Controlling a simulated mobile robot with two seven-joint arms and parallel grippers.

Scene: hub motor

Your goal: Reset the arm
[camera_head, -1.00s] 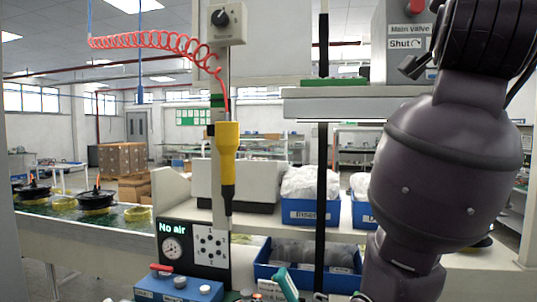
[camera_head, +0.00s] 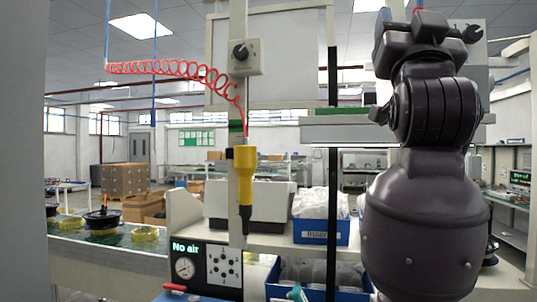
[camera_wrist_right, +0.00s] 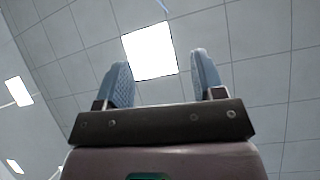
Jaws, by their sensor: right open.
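My right arm (camera_head: 425,220) stands upright at the right of the head view, bent at its dark purple wrist. Its gripper (camera_head: 408,28) is at the top, raised beside the valve box. In the right wrist view the gripper (camera_wrist_right: 162,78) has two blue-grey fingers set wide apart, with nothing between them. Behind them are only ceiling panels and a lit lamp (camera_wrist_right: 149,50). My left gripper is not in view.
A yellow tool (camera_head: 244,175) hangs on a red coiled hose (camera_head: 170,68). A shelf (camera_head: 345,128) is close behind the right arm. Blue bins (camera_head: 321,232) and a "No air" panel (camera_head: 205,268) stand on the bench. A conveyor with black hubs (camera_head: 103,219) is at the left.

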